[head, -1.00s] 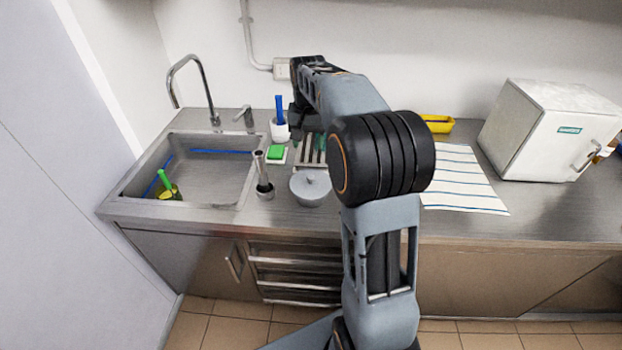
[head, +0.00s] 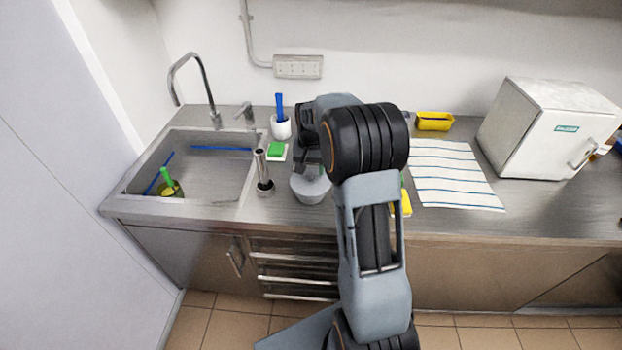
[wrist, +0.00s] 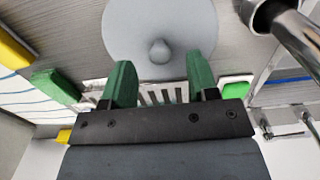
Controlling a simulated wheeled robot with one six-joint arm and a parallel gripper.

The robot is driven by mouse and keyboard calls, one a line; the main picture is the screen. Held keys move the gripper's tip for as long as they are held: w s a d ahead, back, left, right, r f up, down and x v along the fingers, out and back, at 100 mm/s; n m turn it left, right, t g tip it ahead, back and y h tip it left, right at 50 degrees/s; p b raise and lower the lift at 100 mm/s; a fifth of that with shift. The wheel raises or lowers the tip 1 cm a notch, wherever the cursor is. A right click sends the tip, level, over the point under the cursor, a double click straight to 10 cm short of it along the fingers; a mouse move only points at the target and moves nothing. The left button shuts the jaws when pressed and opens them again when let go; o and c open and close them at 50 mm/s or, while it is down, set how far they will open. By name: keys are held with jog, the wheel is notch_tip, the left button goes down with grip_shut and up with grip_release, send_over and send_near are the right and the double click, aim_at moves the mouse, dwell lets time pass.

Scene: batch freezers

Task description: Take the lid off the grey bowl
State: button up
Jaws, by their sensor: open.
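The grey bowl (head: 311,191) stands on the steel counter, right of the sink. Its round grey lid (wrist: 130,30) is on it, with a small knob (wrist: 160,51) in the middle. In the wrist view the lid hides the bowl below it. My gripper (wrist: 160,75) is open, its two green fingers apart and pointing at the lid, with the knob just ahead of the gap between them. Nothing is between the fingers. In the head view my arm hides part of the lid and most of the gripper.
A steel cylinder tool (head: 263,175) stands close left of the bowl. A green sponge (head: 276,150) and a white cup with a blue brush (head: 281,127) are behind. A yellow object (head: 406,203) lies to the right. The striped cloth (head: 452,175) lies flat further right.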

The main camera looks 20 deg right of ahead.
jog(key=shift+f, duration=1.2)
grip_shut()
jog(key=shift+r, duration=0.1)
